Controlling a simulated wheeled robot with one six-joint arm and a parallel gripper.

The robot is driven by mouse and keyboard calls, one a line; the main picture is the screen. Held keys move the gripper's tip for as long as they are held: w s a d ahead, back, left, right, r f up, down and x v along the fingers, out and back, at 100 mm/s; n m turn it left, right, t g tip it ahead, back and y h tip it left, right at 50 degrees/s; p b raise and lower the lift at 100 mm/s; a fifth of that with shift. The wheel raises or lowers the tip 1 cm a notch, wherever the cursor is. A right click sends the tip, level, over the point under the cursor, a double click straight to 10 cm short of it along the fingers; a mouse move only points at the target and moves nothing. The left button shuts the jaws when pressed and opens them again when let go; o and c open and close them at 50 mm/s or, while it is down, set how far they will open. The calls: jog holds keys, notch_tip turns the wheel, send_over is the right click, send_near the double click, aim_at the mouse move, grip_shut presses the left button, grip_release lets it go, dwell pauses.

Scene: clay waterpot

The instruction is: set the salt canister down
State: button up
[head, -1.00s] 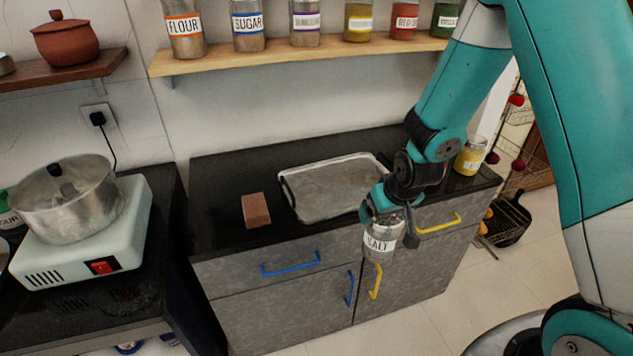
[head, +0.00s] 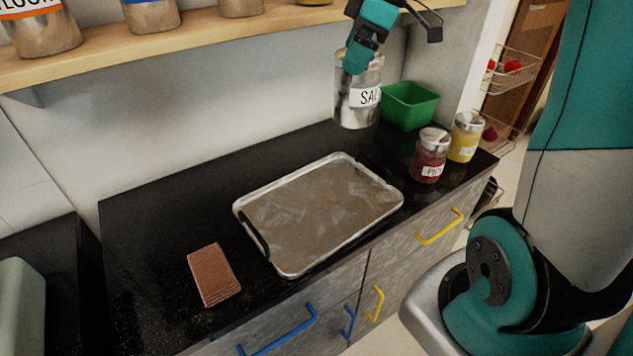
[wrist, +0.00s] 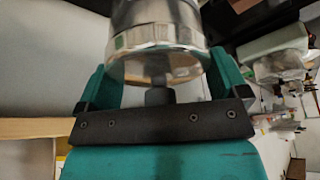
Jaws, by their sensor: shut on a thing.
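The canister hangs in the air above the back of the black counter, beyond the metal tray and left of the green bin. In the wrist view the two teal fingers of my gripper (wrist: 160,82) stand on either side of the canister's metal end (wrist: 155,40).
A metal tray (head: 243,207) lies on the black counter (head: 140,215), with a brown brick-like block (head: 214,275) to its left. A green bin (head: 408,105), a red jar (head: 429,155) and a yellow jar (head: 466,137) stand at the right. A wooden shelf (head: 180,45) with jars runs above.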

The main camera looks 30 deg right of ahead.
notch_tip(320, 180, down, 20)
jog(key=shift+a+r+b, duration=0.15)
jog(key=shift+r+b, duration=0.1)
jog(key=shift+b, duration=0.2)
jog(key=shift+f, duration=0.1)
jog(key=o, duration=1.5)
jog(key=shift+c, duration=0.2)
jog(key=shift+o, duration=0.3)
